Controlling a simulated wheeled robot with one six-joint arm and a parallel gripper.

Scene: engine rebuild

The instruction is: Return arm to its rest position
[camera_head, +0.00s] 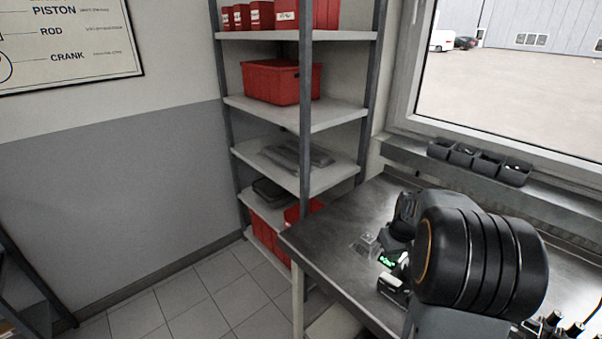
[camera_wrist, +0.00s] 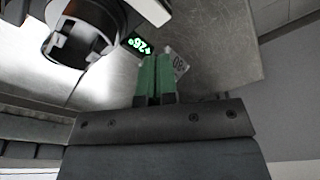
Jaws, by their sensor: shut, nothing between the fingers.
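My gripper (camera_wrist: 155,62) shows in the wrist view with its two green fingers side by side, shut and empty. The fingers are over the metal workbench, near a small marked plate (camera_wrist: 180,66) and a lit green display (camera_wrist: 138,43). A dark round part with a notch (camera_wrist: 82,32) is at the upper left of that view. In the head view my dark arm covers the right part of the workbench (camera_head: 330,235), and I cannot make out the fingers there. The green display (camera_head: 387,261) shows just left of my arm.
A shelf rack with red bins (camera_head: 273,82) stands behind the bench. Small black trays (camera_head: 487,165) line the window ledge. Several dark fittings (camera_head: 552,325) are at the lower right, close to my arm.

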